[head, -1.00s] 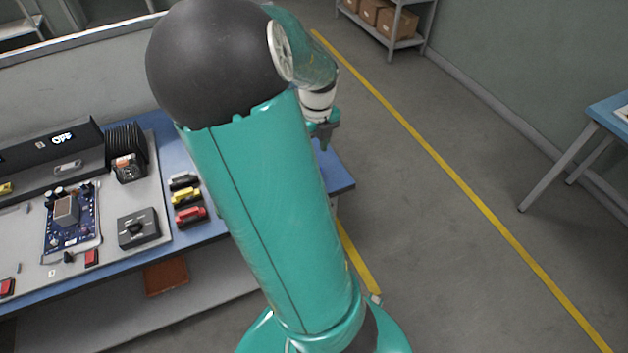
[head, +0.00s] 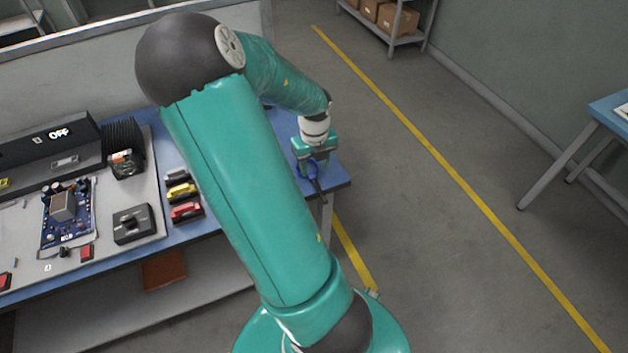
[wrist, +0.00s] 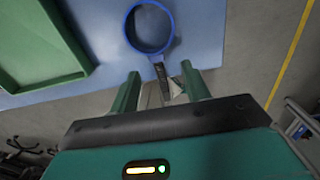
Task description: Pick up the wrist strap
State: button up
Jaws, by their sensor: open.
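The wrist strap (wrist: 169,38) is a blue ring with a dark tail, lying on the blue bench top in the wrist view. In the head view a blue part of the strap (head: 313,170) shows just below my gripper (head: 312,165), near the bench's right end. My gripper also shows in the wrist view (wrist: 163,84). It is open, with its two green fingers on either side of the strap's dark tail. The ring lies beyond the fingertips. I cannot tell whether the fingers touch the tail.
A green tray (wrist: 40,45) lies left of the strap. The bench's edge is close below the fingers in the wrist view. Yellow, red and grey clips (head: 183,191), a black box (head: 133,223) and a circuit board (head: 66,212) are on the bench (head: 222,225) to the left.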

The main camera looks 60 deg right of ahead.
aim_at(313, 177)
jog(key=f, duration=0.4)
jog(key=shift+w+a+f, duration=0.2)
grip_shut()
jog(key=shift+d+r, duration=0.1)
jog(key=shift+r, duration=0.15)
